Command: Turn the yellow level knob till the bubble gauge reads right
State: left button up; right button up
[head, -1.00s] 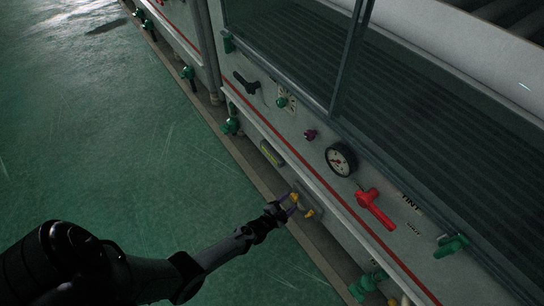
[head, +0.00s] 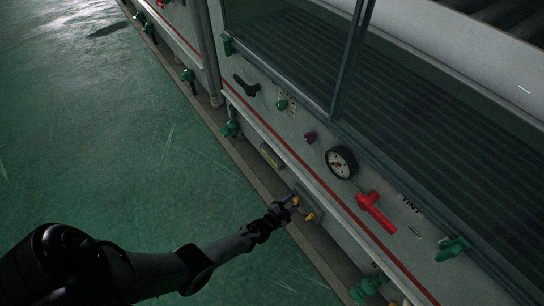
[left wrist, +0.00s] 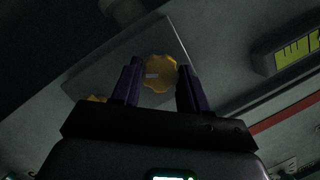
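The yellow knob (left wrist: 161,73) is a scalloped disc with a pale mark on its face, on a grey plate on the machine's lower front. It also shows small in the head view (head: 295,200). My left gripper (left wrist: 160,66) has its purple fingers on both sides of the knob, with no clear gap to it. In the head view my left gripper (head: 287,205) reaches the plate from the left. The bubble gauge (left wrist: 297,52) is a yellow-green window with dark marks; in the head view (head: 271,155) it is up-left of the knob. Its bubble is unclear. My right gripper is out of view.
A second yellow part (head: 309,217) sits right beside the knob, partly hidden in the wrist view. Green valves (head: 366,289) line the lower front. The green floor is open at left.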

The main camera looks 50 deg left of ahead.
pick_arm(q)
jog(key=shift+a+r+n, duration=0.1)
jog(key=shift+n, duration=0.5)
jog(key=shift+n+g+h+p, duration=0.3)
jog(key=shift+n+h, duration=0.2)
jog(key=shift+n, duration=0.2)
jog(key=shift+n, duration=0.3)
jog(key=shift+n+h, duration=0.6)
jog(key=shift+n, duration=0.4)
jog(key=shift+a+n+h+b, duration=0.15)
jog(key=shift+n+h+b, duration=0.25)
jog(key=shift+n, duration=0.3)
jog(key=shift+n+h, duration=0.3)
jog(key=shift+n, duration=0.3)
